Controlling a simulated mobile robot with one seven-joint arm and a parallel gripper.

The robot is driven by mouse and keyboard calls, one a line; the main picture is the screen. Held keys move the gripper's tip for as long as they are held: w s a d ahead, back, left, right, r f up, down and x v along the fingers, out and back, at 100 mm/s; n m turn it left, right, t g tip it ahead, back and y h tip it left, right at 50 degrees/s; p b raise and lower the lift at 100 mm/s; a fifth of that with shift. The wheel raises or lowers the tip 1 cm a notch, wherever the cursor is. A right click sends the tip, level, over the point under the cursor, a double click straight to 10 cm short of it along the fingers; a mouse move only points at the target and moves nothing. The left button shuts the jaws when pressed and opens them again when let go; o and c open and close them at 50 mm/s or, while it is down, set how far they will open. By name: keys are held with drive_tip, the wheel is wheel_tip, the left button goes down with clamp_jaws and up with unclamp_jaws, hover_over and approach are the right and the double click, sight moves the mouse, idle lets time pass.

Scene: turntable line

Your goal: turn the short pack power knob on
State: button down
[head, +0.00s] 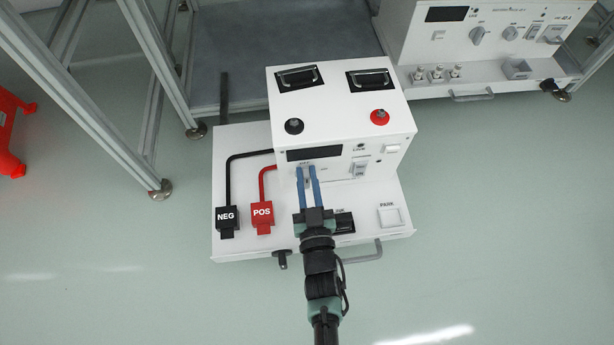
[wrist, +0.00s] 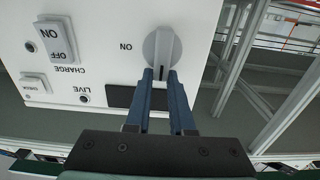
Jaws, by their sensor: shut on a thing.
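The short pack is a white box (head: 340,112) on a white base in the head view, with a dark display, switches and a black and a red terminal on top. Its grey power knob (wrist: 160,46) shows in the wrist view, beside an "ON" label to the left. The knob's grip bar stands upright in that picture, not toward "ON". My gripper (head: 307,172) reaches the pack's front face; in the wrist view its blue fingers (wrist: 160,76) are shut on the knob's bar. In the head view the fingers mostly hide the knob.
The NEG block (head: 227,217) and POS block (head: 262,215) stand left of my gripper, with cables to the pack. A charge switch (wrist: 58,40) is on the panel. A taller white unit (head: 490,60) stands back right, and metal frame posts (head: 90,90) at left. The front floor is clear.

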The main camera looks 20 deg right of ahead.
drive_tip(key=shift+s+f+m, duration=0.1)
drive_tip(key=shift+f+m, duration=0.2)
drive_tip(key=shift+s+d+f+m, duration=0.1)
drive_tip(key=shift+d+f+m, duration=0.3)
drive_tip(key=shift+m, duration=2.45)
drive_tip(key=shift+s+d+f+m, duration=0.2)
drive_tip(key=shift+f+m, duration=0.4)
drive_tip(key=shift+m, duration=2.2)
drive_tip(key=shift+s+d+f+m, duration=0.1)
drive_tip(key=shift+d+f+m, duration=0.35)
drive_tip(key=shift+m, duration=2.4)
drive_tip(key=shift+a, duration=0.1)
drive_tip(key=c, duration=0.8)
unclamp_jaws()
drive_tip(key=shift+w+r, duration=0.1)
drive_tip(key=shift+r, duration=0.05)
drive_tip(key=shift+d+m, duration=0.2)
drive_tip(key=shift+m, duration=0.1)
